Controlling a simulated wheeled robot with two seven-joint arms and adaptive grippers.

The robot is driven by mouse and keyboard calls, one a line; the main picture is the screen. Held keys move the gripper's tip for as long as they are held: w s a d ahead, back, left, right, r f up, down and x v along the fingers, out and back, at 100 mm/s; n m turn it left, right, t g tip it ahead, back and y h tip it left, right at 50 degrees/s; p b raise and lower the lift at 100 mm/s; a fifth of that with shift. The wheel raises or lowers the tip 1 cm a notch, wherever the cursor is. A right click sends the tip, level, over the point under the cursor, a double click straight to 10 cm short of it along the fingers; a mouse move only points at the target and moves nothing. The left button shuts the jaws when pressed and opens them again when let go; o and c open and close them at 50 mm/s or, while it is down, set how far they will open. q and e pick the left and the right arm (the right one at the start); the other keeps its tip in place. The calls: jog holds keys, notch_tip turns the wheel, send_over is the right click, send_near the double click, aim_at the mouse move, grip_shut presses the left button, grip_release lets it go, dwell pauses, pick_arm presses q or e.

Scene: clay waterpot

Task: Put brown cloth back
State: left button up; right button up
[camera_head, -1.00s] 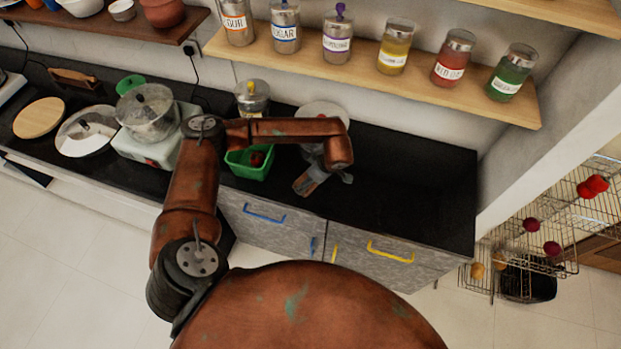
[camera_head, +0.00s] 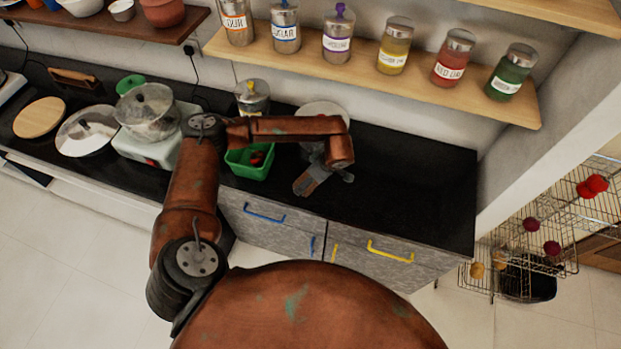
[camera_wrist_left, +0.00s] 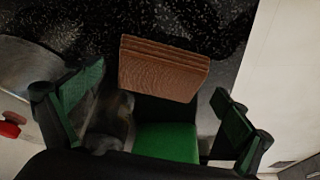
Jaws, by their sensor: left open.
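A brown folded cloth (camera_wrist_left: 163,68), layered along its upper edge, shows in the left wrist view on the dark speckled counter. It lies beyond my left gripper (camera_wrist_left: 157,84), whose fingers are apart on either side of the view with nothing between them. A green item (camera_wrist_left: 166,143) shows nearer, below the cloth in that view. In the head view my left gripper (camera_head: 322,181) hangs over the counter, right of the green container (camera_head: 240,166). A brown item (camera_head: 75,78) lies at the back left; I cannot tell surely whether it is the cloth. My right gripper is out of view.
A white cooker (camera_head: 150,153) with a pot (camera_head: 148,112) stands left of the container, and a lid (camera_head: 88,130) lies beside it. A canister (camera_head: 252,97) and a pale plate (camera_head: 322,112) are behind my arm. The counter's right part (camera_head: 420,185) is clear below the jar shelf (camera_head: 380,78).

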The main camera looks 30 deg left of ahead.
pick_arm(q)
jog(key=v, duration=1.1)
jog(key=shift+r, duration=0.2)
jog(key=shift+d, duration=0.15)
